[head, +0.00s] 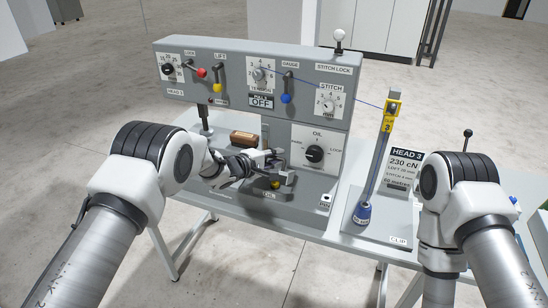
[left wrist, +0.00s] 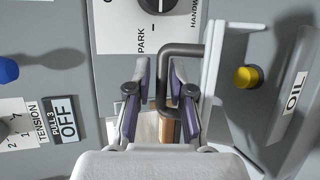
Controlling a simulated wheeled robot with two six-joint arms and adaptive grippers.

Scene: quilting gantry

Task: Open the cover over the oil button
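The oil button (left wrist: 247,77) is a yellow round button beside the OIL label; it also shows in the head view (head: 275,185), low at the front of the grey machine. The cover (left wrist: 212,70) is a pale plate seen nearly edge-on, standing beside the button, with the button uncovered from the wrist's side. A dark bent handle (left wrist: 163,75) joins the cover. My left gripper (left wrist: 155,78) is open, with the handle between its fingers, nearer the right finger; contact cannot be told. In the head view my left gripper (head: 270,158) is at the cover. My right gripper is out of view.
The oil dial (head: 314,154) is on the panel behind the gripper. A brown wooden block (head: 243,138) lies left of it. A blue-based post with a yellow tag (head: 389,124) and the HEAD 3 sign (head: 405,165) stand at right. Levers line the upper panel.

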